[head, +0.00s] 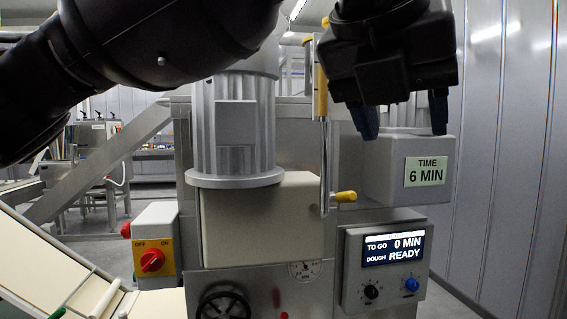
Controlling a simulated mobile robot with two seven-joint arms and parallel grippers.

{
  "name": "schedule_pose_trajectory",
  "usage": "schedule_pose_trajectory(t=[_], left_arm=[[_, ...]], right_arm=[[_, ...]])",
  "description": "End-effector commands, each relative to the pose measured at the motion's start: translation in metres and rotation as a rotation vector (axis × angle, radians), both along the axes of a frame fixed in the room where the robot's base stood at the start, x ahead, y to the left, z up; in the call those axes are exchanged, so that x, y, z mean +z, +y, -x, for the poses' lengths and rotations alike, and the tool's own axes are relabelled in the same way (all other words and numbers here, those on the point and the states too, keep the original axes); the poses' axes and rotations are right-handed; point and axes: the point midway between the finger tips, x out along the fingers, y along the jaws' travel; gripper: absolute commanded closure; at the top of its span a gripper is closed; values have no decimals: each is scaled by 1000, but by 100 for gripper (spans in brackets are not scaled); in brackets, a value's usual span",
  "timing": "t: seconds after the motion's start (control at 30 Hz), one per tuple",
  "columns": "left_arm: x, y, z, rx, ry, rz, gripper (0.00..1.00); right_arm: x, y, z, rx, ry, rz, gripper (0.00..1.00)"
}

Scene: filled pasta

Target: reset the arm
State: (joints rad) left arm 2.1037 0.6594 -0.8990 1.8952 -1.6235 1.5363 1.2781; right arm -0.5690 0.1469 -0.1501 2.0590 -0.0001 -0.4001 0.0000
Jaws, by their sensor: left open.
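My left gripper (404,122) hangs at the upper right in the head view, with its arm coming in from the left across the top. Its two dark fingers point down and stand apart, with nothing between them. The fingertips overlap the top of a grey box (385,175) with a label reading "TIME 6 MIN" (426,171). I cannot tell whether they touch it. My right gripper is not in view.
A machine with a grey motor (235,130) and cream housing (262,225) stands ahead. A yellow-handled lever (325,130) is left of my gripper. A display (393,248) reads "TO GO 0 MIN, DOUGH READY". A red switch (152,260) is at left. A panelled wall (510,150) is at right.

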Motion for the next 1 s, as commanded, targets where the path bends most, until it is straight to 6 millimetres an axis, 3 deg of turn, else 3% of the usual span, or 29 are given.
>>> schedule_pose_trajectory(t=[0.1,0.4,0.73,1.0], left_arm=[[-40,-7,-3,-114,167,43,46],[-106,-17,3,-357,535,254,46],[-146,-10,5,-508,877,637,46],[-169,11,-14,-509,1084,1033,46]], right_arm=[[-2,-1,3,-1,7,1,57],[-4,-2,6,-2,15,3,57],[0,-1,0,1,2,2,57],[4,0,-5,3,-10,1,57]])
